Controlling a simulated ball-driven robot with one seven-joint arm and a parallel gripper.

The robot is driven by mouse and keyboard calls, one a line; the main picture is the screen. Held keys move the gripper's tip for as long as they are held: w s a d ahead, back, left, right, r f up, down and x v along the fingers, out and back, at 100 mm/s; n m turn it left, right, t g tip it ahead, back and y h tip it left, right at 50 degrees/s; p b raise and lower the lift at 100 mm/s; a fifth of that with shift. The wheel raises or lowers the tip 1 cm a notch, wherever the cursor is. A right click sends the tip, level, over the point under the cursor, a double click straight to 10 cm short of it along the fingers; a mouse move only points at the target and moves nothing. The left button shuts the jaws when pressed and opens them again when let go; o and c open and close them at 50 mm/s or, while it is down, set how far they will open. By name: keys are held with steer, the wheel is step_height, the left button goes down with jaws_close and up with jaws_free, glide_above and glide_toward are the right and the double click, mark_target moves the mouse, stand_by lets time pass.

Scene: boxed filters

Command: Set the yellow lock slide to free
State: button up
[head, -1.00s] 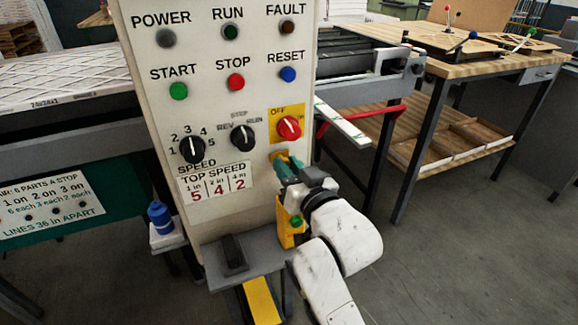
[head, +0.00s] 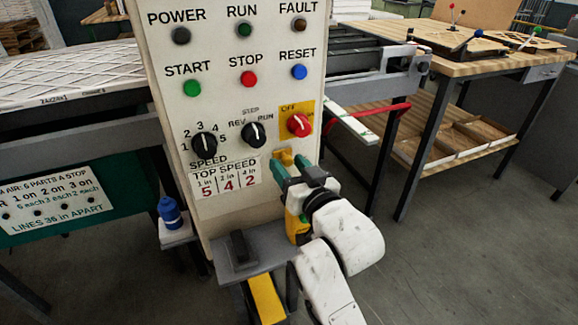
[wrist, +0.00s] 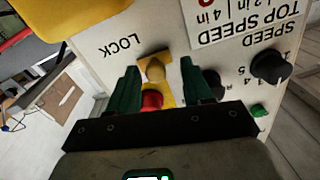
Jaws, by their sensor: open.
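The yellow lock slide (head: 283,156) is on the pale control panel, just below the red OFF switch (head: 299,125). In the wrist view the slide (wrist: 155,71) shows as a rounded yellow knob, with the word LOCK beside it, upside down. My gripper (head: 292,169) is in front of the panel just below the slide, its green fingers spread apart. In the wrist view the slide appears between the fingertips (wrist: 159,72), with nothing held. I cannot tell whether either finger touches it, or which position the slide is in.
A yellow box (head: 297,227) sits low on the panel, partly behind my gripper. Black knobs (head: 254,133) are left of the switch. A grey shelf (head: 262,243) juts out below. A wooden workbench (head: 480,60) stands at the right, with open floor before it.

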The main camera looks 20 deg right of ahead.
steer(key=s, duration=1)
steer(key=shift+s+d, duration=0.2)
steer(key=shift+d, duration=0.1)
steer(key=s+d+f+g+h+p, duration=0.1)
steer(key=s+d+f+g+p, duration=0.2)
steer(key=s+f+g, duration=0.3)
steer(key=s+d+f+g+p, duration=0.2)
steer(key=s+f+g+p, duration=0.2)
steer(key=s+f, duration=0.3)
steer(key=s+d+f+g+p, duration=0.1)
steer(key=s+f+g, duration=0.2)
steer(key=s, duration=0.4)
steer(key=s+d+f+g+p, duration=0.1)
steer(key=s+f+g, duration=0.2)
steer(key=s, duration=0.4)
steer(key=shift+s+n+g+p, duration=0.15)
steer(key=shift+n+g+p, duration=0.15)
steer(key=shift+g+p, duration=0.15)
stand_by(1.6)
